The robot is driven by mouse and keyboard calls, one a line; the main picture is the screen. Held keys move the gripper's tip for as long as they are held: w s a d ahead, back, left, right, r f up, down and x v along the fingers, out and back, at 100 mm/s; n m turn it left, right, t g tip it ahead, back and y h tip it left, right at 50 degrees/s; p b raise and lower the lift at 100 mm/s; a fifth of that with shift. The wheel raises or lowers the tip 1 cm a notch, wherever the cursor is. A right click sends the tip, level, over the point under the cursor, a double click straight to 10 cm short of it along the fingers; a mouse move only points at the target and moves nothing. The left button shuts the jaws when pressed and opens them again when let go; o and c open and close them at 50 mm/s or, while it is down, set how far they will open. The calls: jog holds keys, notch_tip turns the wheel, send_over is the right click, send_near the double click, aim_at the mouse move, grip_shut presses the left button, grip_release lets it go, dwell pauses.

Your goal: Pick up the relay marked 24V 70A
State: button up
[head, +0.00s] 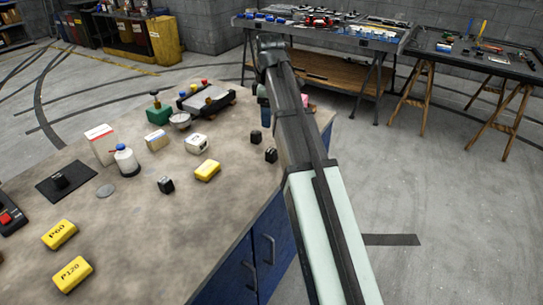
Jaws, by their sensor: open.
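Several small black blocks that look like relays stand on the workbench (130,235). One black block (166,185) stands near the middle, left of a yellow block. Another black block (271,155) and a third black block (256,136) stand near the right edge, close to my arm. No marking can be read on any of them, so I cannot tell which is the 24V 70A relay. My arm crosses the right part of the view and bends at the top. My gripper cannot be made out; the arm covers the bench's far right corner.
Yellow blocks marked P60 (59,234) and P120 (72,274) lie front left. A plain yellow block (207,170), a white bottle (126,161), a white-and-red box (101,144) and a grey tray-like device (207,100) also stand on the bench. Bare bench shows at front centre.

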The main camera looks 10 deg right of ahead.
aim_at(271, 151)
jog(key=f+m, duration=0.1)
jog(key=f, duration=0.2)
jog(key=s+f+m, duration=0.1)
jog(key=f+m, duration=0.1)
jog(key=f, duration=0.1)
jog(key=f+m, duration=0.1)
jog(key=f, duration=0.2)
jog(key=shift+s+m, duration=0.25)
jog(key=shift+m, duration=0.15)
jog(key=shift+s+d+f, duration=0.1)
jog(key=shift+s+f, duration=0.05)
jog(key=shift+f, duration=1.15)
jog(key=shift+s+d+f, duration=0.1)
jog(key=shift+f, duration=1.2)
jog(key=c, duration=1)
